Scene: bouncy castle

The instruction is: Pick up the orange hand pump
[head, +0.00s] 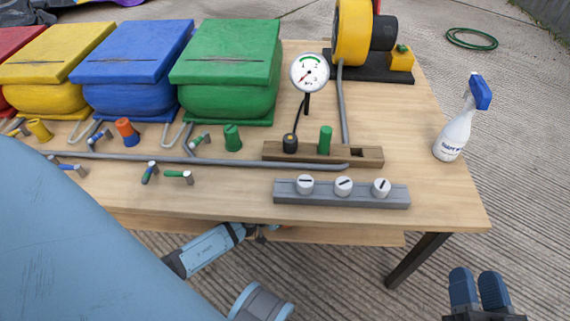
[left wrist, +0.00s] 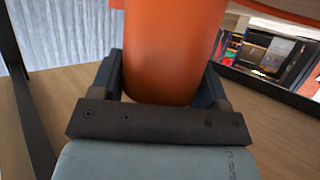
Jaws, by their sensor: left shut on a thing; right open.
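The orange hand pump (left wrist: 172,40) shows in the left wrist view as a large smooth orange cylinder. It stands between the two dark fingers of my left gripper (left wrist: 162,82), which is shut on it. Only part of its body shows. In the head view the pump is hidden under the table. There my left arm reaches in below the table's front edge, and its gripper (head: 247,232) is mostly covered. My right gripper (head: 474,289) is open and empty at the lower right, clear of the table, with its two blue fingers apart.
The wooden table (head: 450,195) carries red, yellow, blue and green bins (head: 225,85), a gauge (head: 309,72), a grey valve block (head: 340,199), a yellow blower (head: 352,30) and a spray bottle (head: 455,132). A dark table leg (head: 415,262) stands at right. A green hose (head: 471,39) lies on the floor.

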